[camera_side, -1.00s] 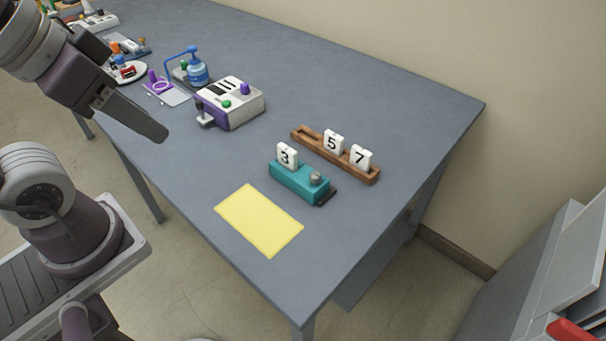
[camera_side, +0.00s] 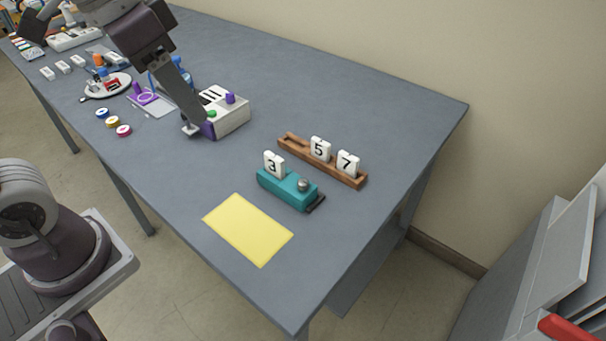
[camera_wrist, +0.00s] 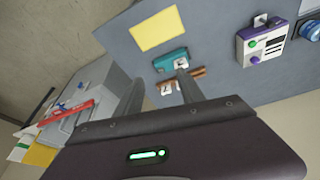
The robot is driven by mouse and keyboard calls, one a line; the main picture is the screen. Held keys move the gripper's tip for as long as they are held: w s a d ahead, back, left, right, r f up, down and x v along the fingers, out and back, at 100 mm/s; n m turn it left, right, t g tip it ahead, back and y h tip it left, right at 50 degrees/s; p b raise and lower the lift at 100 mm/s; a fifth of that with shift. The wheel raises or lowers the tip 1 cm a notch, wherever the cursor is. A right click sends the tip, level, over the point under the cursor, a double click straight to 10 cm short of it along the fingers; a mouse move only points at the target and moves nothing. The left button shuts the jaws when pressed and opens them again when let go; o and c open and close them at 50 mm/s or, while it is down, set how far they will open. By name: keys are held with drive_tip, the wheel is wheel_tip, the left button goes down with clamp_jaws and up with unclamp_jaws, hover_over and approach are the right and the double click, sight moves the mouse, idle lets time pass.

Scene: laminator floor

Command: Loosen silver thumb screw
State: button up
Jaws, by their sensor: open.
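The silver thumb screw (camera_side: 304,185) is a round knob on top of the right end of a teal block (camera_side: 283,192). A white tile marked 3 (camera_side: 274,164) stands at the block's other end. The block shows in the wrist view (camera_wrist: 171,59), where the screw is too small to make out. My gripper (camera_side: 199,119) is open and empty, well left of the block in the side view, overlapping the white and purple machine. I cannot tell whether it touches that machine. Its two separated fingers (camera_wrist: 160,75) show in the wrist view.
A wooden rack (camera_side: 294,147) with tiles 5 (camera_side: 320,149) and 7 (camera_side: 347,163) stands just behind the block. A yellow sheet (camera_side: 248,230) lies in front. The white and purple machine (camera_side: 233,121) and several small items stand left. The table's right end is clear.

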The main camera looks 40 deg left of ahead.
drive_tip(key=w+d+f+m+g, duration=0.25)
drive_tip(key=w+f, duration=0.25)
drive_tip(key=w, duration=0.5)
drive_tip(key=m+g, duration=0.3)
drive_tip(key=m, duration=0.1)
approach(303, 181)
drive_tip(key=shift+t, duration=0.25)
drive_tip(key=f, duration=0.2)
drive_tip(key=s+f, duration=0.1)
drive_tip(key=f, duration=0.5)
drive_tip(key=shift+s+d, duration=0.25)
drive_tip(key=shift+d, duration=0.05)
drive_tip(key=shift+c, duration=0.5)
clamp_jaws()
